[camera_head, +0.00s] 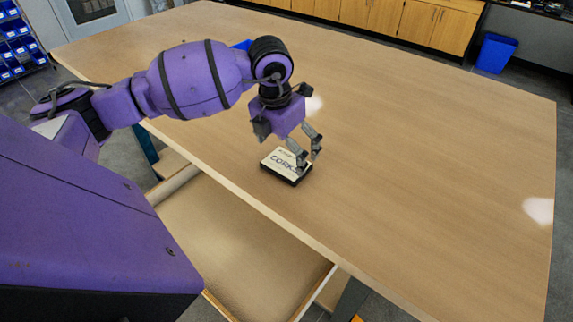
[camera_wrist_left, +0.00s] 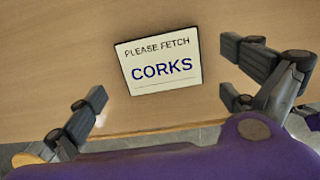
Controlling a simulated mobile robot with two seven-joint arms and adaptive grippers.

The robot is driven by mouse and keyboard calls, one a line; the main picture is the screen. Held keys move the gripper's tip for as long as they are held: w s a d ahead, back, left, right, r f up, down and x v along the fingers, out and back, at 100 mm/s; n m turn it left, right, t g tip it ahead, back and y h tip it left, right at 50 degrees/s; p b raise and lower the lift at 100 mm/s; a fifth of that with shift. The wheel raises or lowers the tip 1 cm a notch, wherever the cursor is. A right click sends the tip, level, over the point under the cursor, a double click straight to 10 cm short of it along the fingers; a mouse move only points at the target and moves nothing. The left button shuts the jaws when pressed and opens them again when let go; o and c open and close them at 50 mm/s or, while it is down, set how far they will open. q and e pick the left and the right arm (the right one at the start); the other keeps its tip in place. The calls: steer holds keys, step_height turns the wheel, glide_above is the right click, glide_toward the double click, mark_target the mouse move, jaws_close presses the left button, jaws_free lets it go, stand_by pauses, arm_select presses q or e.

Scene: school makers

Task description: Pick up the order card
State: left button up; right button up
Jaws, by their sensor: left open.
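The order card (camera_head: 279,161) lies on the wooden table (camera_head: 400,150) near its front edge. It is a cream card on a dark base. In the left wrist view the card (camera_wrist_left: 158,66) reads "PLEASE FETCH CORKS". My left gripper (camera_head: 308,158) is open just above the card's right part, with its fingers hiding the end of the word. In the left wrist view my left gripper's fingers (camera_wrist_left: 165,100) are wide apart, one on each side of the card and nearer the camera. Nothing is between them in their grip. My right gripper is not in view.
An open, empty wooden drawer (camera_head: 235,235) sticks out below the table's front edge. The rest of the tabletop is mostly clear. A blue bin (camera_head: 496,53) stands on the floor beyond the table, near wooden cabinets (camera_head: 400,18). Blue bins on a rack (camera_head: 20,45) stand at far left.

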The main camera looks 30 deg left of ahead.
mark_target(286, 164)
arm_select(q)
steer(key=shift+w+f, duration=0.15)
steer(key=shift+f, duration=0.75)
steer(key=shift+w+f, duration=0.1)
steer(key=shift+f, duration=0.75)
steer(key=shift+r, duration=0.1)
steer(key=c, duration=1.2)
